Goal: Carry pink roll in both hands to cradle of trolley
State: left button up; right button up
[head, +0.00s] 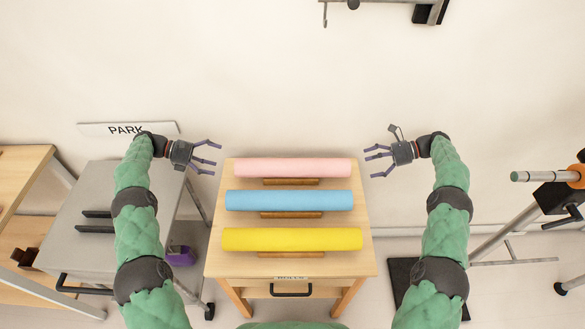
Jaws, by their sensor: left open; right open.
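The pink roll (292,167) lies crosswise at the back of a wooden table (219,264), on a low brown wooden rest. My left gripper (212,159) is open and empty, just off the roll's left end. My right gripper (374,164) is open and empty, a little off the roll's right end. Neither gripper touches the roll. A grey trolley (75,190) stands at the left below a PARK sign, with a dark two-bar cradle (97,221) on its top. My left arm covers part of the trolley.
A blue roll (289,200) and a yellow roll (292,239) lie in front of the pink one. A wooden shelf unit (20,170) stands at the far left. A metal stand (510,220) is at the right.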

aim_at(239, 168)
pick_arm(q)
jog(key=x, duration=0.9)
jog(key=shift+d+f, duration=0.1)
pick_arm(e)
jog(key=x, duration=0.9)
jog(key=shift+a, duration=0.1)
pick_arm(q)
jog(key=shift+s, duration=0.2)
jog(key=c, duration=1.3)
pick_arm(e)
jog(key=shift+s, duration=0.15)
jog(key=c, duration=1.3)
pick_arm(q)
jog(key=c, duration=0.4)
pick_arm(e)
jog(key=shift+f, duration=0.1)
jog(key=c, duration=0.3)
